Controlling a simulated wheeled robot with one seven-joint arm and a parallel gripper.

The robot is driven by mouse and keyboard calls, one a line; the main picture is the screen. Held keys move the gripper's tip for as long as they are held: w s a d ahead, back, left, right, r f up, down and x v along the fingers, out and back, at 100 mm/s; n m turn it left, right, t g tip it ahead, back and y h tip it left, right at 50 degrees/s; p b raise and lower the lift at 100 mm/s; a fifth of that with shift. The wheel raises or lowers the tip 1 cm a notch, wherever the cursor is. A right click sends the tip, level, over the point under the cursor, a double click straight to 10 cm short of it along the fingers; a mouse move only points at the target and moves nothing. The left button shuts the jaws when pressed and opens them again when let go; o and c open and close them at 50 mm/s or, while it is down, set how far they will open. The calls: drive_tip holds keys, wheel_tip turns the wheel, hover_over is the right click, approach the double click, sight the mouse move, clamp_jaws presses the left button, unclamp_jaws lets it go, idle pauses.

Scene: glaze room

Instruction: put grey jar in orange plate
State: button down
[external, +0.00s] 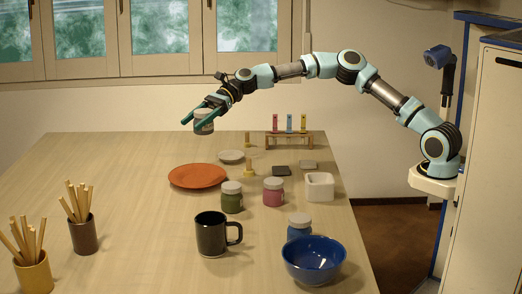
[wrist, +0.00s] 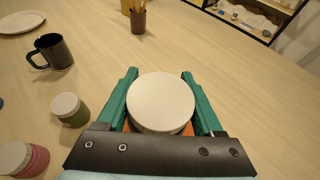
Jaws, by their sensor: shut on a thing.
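My gripper (external: 200,113) is shut on the grey jar (external: 204,127), which hangs upright above the table at the back left. In the wrist view, the jar's pale round lid (wrist: 161,101) fills the space between the two green fingers of my gripper (wrist: 159,76). The orange plate (external: 198,176) lies flat and empty on the table, lower than the jar in the external view. In the wrist view, only small slivers of orange (wrist: 188,130) show below the jar; the rest of the plate is hidden.
A green jar (external: 232,202) and a pink jar (external: 273,196) stand right of the plate. A black mug (external: 212,236), a blue jar (external: 299,226) and a blue bowl (external: 314,262) stand in front. A small pale dish (external: 231,156) lies behind. The table left of the plate is clear.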

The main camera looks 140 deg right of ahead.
drive_tip(key=p, duration=0.3)
hover_over(199, 182)
wheel_tip(199, 182, down, 15)
drive_tip(key=shift+a+r, duration=0.1)
idle(0.3)
drive_tip(key=shift+f, duration=0.35)
drive_tip(key=shift+c, duration=0.2)
unclamp_jaws()
drive_tip(key=shift+r, duration=0.4)
drive_tip(key=b+v, duration=0.3)
drive_tip(key=v, duration=0.8)
drive_tip(key=shift+s, duration=0.4)
drive_tip(key=shift+r, duration=0.15)
